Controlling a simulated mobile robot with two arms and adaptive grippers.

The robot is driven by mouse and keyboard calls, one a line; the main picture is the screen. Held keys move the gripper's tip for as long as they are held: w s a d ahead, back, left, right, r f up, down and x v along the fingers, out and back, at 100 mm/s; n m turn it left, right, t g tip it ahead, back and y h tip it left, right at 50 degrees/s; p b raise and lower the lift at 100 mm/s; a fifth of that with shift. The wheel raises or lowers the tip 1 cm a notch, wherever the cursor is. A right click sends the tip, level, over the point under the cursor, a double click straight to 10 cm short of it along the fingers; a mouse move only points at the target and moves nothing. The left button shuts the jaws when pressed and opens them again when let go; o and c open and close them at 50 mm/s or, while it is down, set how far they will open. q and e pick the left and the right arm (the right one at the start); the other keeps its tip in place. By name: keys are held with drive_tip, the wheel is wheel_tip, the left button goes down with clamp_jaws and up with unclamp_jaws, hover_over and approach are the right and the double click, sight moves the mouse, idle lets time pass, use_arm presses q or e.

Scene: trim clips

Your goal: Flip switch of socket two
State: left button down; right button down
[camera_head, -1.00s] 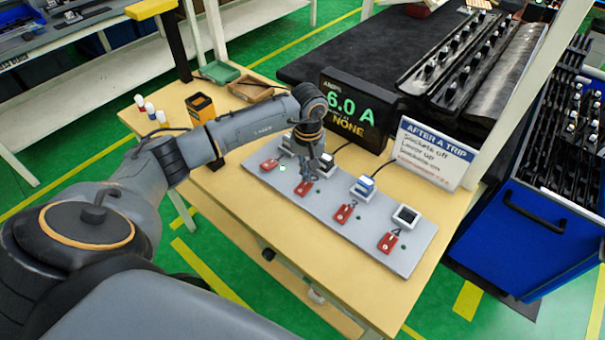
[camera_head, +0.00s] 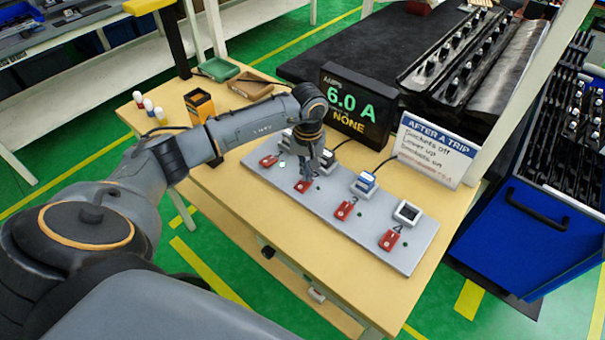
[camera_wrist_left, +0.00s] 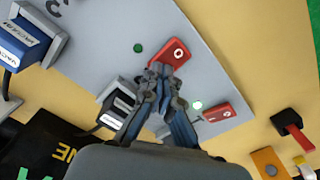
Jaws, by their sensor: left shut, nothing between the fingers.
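A grey panel (camera_head: 280,190) on the workbench carries a row of red rocker switches with plugs behind them. The second red switch from the left (camera_head: 303,187) is socket two's; it also shows in the wrist view (camera_wrist_left: 178,50). My left gripper (camera_head: 306,178) is shut and empty, pointing down. In the wrist view its closed fingertips (camera_wrist_left: 160,69) are at the near edge of that switch and overlap it; whether they press cannot be told. The first switch (camera_head: 268,161) has a bright lamp beside it (camera_wrist_left: 197,105). Socket two's lamp (camera_wrist_left: 138,48) looks dark green.
Behind the panel stand a display (camera_head: 350,105) reading 6.0 A and NONE, and a sign (camera_head: 433,148). Switches three (camera_head: 345,209) and four (camera_head: 389,239) lie to the right. An orange-black box (camera_head: 200,106) and small trays (camera_head: 220,69) stand at the left.

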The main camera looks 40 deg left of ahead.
use_arm(q)
drive_tip(key=shift+f, duration=0.3)
drive_tip(key=shift+r+p, duration=1.4)
drive_tip(key=shift+r, duration=2.15)
